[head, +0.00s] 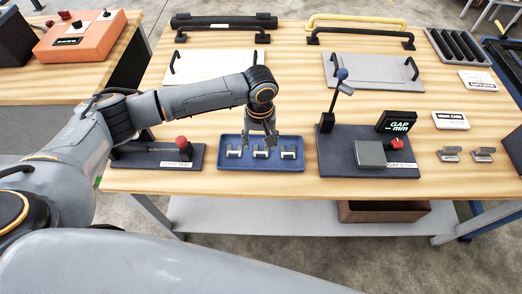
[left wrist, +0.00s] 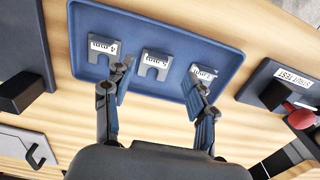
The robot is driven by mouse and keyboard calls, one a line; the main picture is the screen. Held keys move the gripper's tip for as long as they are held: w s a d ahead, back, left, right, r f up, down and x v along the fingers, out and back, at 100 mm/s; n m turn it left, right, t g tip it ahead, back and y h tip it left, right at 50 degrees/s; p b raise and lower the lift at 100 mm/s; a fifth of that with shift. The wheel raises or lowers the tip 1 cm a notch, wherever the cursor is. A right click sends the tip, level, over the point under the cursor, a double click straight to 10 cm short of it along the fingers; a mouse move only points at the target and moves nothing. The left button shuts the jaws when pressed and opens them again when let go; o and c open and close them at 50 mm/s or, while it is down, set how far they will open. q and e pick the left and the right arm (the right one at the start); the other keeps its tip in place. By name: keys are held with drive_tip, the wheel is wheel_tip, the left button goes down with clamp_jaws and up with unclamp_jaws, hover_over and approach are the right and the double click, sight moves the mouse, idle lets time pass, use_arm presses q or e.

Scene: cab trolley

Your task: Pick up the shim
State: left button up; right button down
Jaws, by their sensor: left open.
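Three small grey slotted shims lie in a row in the blue tray (head: 228,168): a left one (head: 233,152), a middle one (head: 260,152) and a right one (head: 288,153). In the left wrist view, turned around, they carry white labels that are hard to read: one at left (left wrist: 103,47), a middle one (left wrist: 154,64) and one at right (left wrist: 203,76). My left gripper (head: 263,143) points down over the tray, open and empty. In the left wrist view its fingers (left wrist: 160,92) are spread in front of the middle shim. I cannot tell its exact height. My right gripper is out of view.
Left of the tray is a strut test stand (head: 155,155) with a red knob. Right of it is a gap gauge stand (head: 345,140) with an upright lever. Two small metal pieces (head: 467,155) lie further right. Flat panels and handles lie behind.

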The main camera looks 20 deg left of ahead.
sight(261, 156)
use_arm(q)
drive_tip(key=shift+w+f+p, duration=0.15)
drive_tip(key=shift+f+p, duration=0.15)
drive_tip(key=shift+f, duration=1.05)
drive_tip(key=shift+w+f+p, duration=0.1)
drive_tip(key=shift+f+p, duration=0.2)
drive_tip(key=shift+f, duration=1)
clamp_jaws()
